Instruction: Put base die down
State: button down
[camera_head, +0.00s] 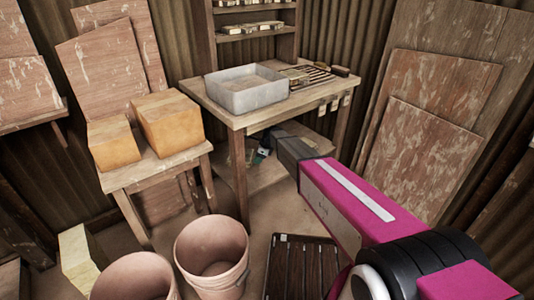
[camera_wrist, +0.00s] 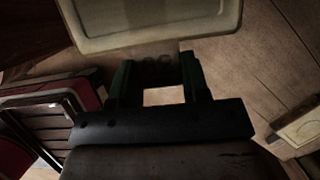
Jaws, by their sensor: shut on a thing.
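In the wrist view my gripper (camera_wrist: 158,72) has two dark green fingers, shut on the near edge of a cream rectangular plate with a raised rim, which I take to be the base die (camera_wrist: 150,30). The top of the plate is cut off by the frame. In the head view my magenta arm reaches toward the wooden table (camera_head: 238,121), and its dark end is in front of the table's lower part.
A grey tray (camera_head: 246,101) and several small tools stand on the table. A low stool (camera_head: 160,172) holds orange blocks (camera_head: 170,122). Two buckets (camera_head: 212,255) stand on the floor. Another cream piece (camera_wrist: 303,127) shows at the wrist view's right edge. Boards lean on the right wall.

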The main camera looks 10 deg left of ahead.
send_over(271, 170)
jog(key=d, duration=0.1)
jog(key=f, duration=0.6)
jog(key=shift+d+f, duration=0.2)
jog(key=shift+f, duration=0.15)
jog(key=shift+d+f, duration=0.1)
jog(key=shift+f, duration=1.9)
jog(key=shift+f, duration=0.6)
jog(key=c, duration=0.6)
grip_release()
jog(key=shift+r, duration=0.1)
